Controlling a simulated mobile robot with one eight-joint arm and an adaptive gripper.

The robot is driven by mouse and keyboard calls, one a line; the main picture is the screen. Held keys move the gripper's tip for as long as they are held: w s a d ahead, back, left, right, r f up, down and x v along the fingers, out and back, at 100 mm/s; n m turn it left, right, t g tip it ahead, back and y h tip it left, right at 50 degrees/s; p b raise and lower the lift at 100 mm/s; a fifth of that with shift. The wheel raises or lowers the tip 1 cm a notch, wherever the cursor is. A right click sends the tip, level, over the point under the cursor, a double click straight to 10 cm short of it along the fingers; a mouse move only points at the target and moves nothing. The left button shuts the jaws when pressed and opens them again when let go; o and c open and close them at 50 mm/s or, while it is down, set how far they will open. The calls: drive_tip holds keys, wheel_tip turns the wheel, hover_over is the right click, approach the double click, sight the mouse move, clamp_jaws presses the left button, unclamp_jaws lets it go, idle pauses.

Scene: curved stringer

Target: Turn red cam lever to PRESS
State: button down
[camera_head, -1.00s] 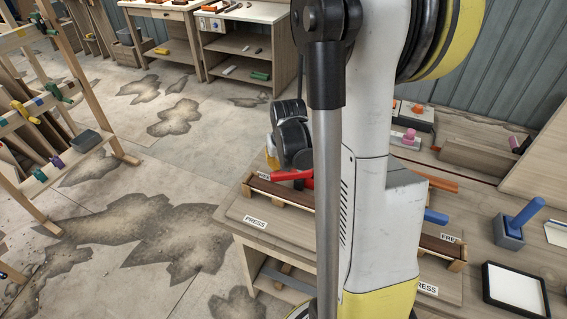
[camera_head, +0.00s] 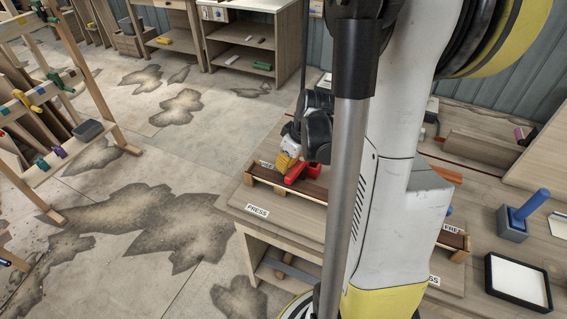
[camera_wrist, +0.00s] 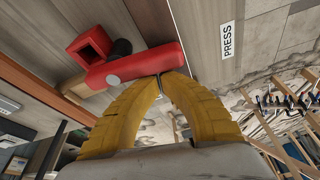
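The red cam lever (camera_head: 303,172) sits on the brown strip of the near bench, left of my arm. It fills the upper left of the wrist view (camera_wrist: 135,65), with a square red block and a dark round pivot beside its rounded handle. My gripper (camera_wrist: 166,77) has its yellow fingers together, tips at the side of the handle and seemingly touching it. The handle is not between them. In the head view the yellow fingers (camera_head: 286,161) are just left of the lever. The PRESS label (camera_head: 257,211) is on the board in front; a FREE label (camera_head: 267,165) is partly hidden behind.
My arm hides the middle of the bench. A blue lever (camera_head: 525,208) and a black-framed white tray (camera_head: 518,279) are at the right. A second FREE label (camera_head: 453,229) marks the strip's right end. A wooden rack (camera_head: 85,95) stands left; the floor between is open.

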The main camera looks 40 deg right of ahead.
drive_tip(key=shift+s+a, duration=0.1)
drive_tip(key=shift+s, duration=0.25)
idle(0.5)
drive_tip(key=w, duration=0.1)
drive_tip(key=w+a, duration=0.1)
drive_tip(key=w, duration=0.1)
drive_tip(key=shift+w+a+f, duration=0.1)
drive_tip(key=shift+a, duration=0.05)
drive_tip(key=shift+w+r+p, duration=0.25)
drive_tip(key=shift+r+p, duration=0.05)
drive_tip(key=shift+r, duration=0.65)
drive_tip(key=p+v, duration=0.3)
drive_tip(key=v, duration=0.5)
drive_tip(key=shift+d, duration=0.35)
drive_tip(key=shift+s+a, duration=0.1)
